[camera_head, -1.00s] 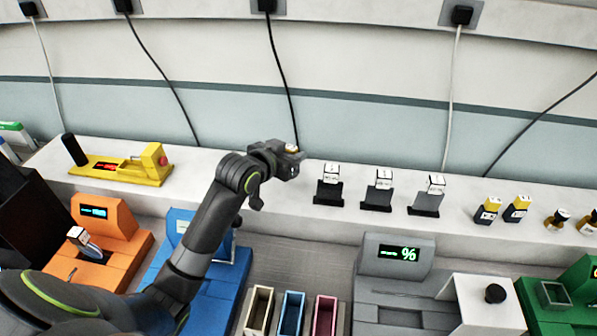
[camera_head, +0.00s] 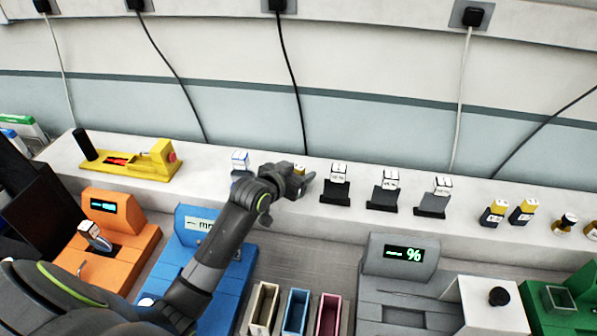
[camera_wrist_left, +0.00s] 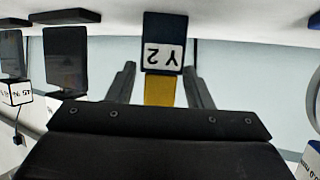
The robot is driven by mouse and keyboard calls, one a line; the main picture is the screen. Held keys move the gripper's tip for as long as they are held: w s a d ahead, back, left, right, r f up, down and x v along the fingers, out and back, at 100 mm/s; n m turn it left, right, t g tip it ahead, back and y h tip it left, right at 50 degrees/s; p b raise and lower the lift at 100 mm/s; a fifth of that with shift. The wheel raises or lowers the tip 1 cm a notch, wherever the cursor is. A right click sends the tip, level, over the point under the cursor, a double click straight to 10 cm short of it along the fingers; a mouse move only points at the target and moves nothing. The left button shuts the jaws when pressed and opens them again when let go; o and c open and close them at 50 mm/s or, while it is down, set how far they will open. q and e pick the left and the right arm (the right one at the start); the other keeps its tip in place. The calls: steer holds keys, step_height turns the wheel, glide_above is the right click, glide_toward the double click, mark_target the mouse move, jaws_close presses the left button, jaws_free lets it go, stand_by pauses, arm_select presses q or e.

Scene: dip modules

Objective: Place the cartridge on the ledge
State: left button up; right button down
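The cartridge (camera_wrist_left: 160,90) has a yellow top, a white label marked Y 2 and a dark lower end. In the upside-down left wrist view its dark end meets the white ledge (camera_wrist_left: 230,18). In the head view only a bit of yellow shows at the fingers. My left gripper (camera_head: 303,182) is low over the ledge (camera_head: 360,213). Its fingers, also in the left wrist view (camera_wrist_left: 160,72), stand on both sides of the cartridge with narrow gaps beside the yellow part, so it looks open around it. My right gripper is not in view.
Several black holders with white-topped modules (camera_head: 388,190) stand right of my gripper. Yellow-and-black cartridges (camera_head: 495,212) stand farther right. A blue-labelled module (camera_head: 240,160) stands behind my arm. A yellow device (camera_head: 135,160) is at left. Coloured bins (camera_head: 295,310) sit in front.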

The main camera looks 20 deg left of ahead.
arm_select(q)
steer(key=shift+o, duration=0.8)
steer(key=shift+r, duration=0.2)
steer(key=b+v, duration=0.1)
steer(key=v, duration=1.1)
steer(key=shift+f, duration=0.1)
